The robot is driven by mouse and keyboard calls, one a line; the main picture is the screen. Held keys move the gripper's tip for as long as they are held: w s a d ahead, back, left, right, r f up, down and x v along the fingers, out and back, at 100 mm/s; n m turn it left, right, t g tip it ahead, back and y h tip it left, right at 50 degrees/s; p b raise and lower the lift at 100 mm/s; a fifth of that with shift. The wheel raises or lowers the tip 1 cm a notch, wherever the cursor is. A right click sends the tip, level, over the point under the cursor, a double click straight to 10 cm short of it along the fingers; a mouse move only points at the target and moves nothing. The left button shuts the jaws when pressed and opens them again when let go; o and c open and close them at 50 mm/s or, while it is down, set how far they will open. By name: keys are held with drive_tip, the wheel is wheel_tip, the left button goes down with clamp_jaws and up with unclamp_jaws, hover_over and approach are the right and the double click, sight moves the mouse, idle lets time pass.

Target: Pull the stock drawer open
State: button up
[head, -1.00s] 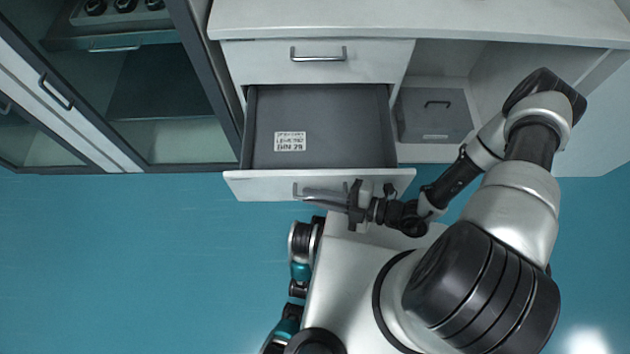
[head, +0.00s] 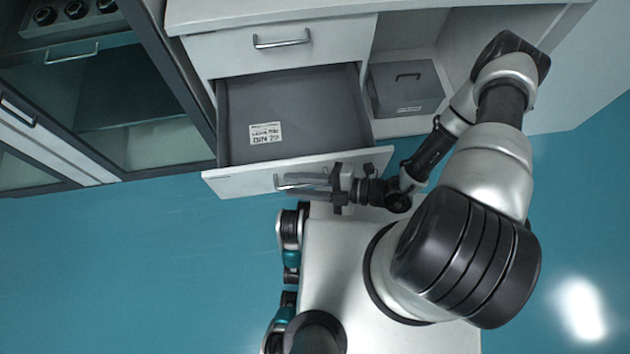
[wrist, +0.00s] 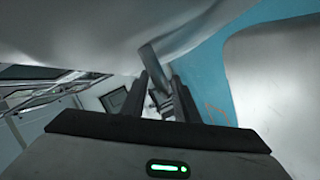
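The stock drawer (head: 292,105) is pulled out of the white cabinet, so its grey inside shows, with a white label (head: 265,133) on its floor. Its white front (head: 235,182) carries a bar handle (head: 278,181). My gripper (head: 302,187) is at this handle, its fingers pointing left along the drawer front. The fingers look apart, and they hide most of the handle. In the wrist view the two fingers (wrist: 157,78) are also apart, with a grey bar-like shape beyond and between their tips; I cannot tell whether they touch it.
A closed drawer with a bar handle (head: 282,40) is above. A grey lidded box (head: 405,88) sits in the open shelf to the right. A glass-fronted cabinet (head: 140,130) stands to the left. The blue floor (head: 130,270) is clear at left.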

drive_tip(key=shift+d, duration=0.1)
drive_tip(key=p+v, duration=0.1)
drive_tip(key=v, duration=1.6)
drive_tip(key=shift+d+r, duration=0.15)
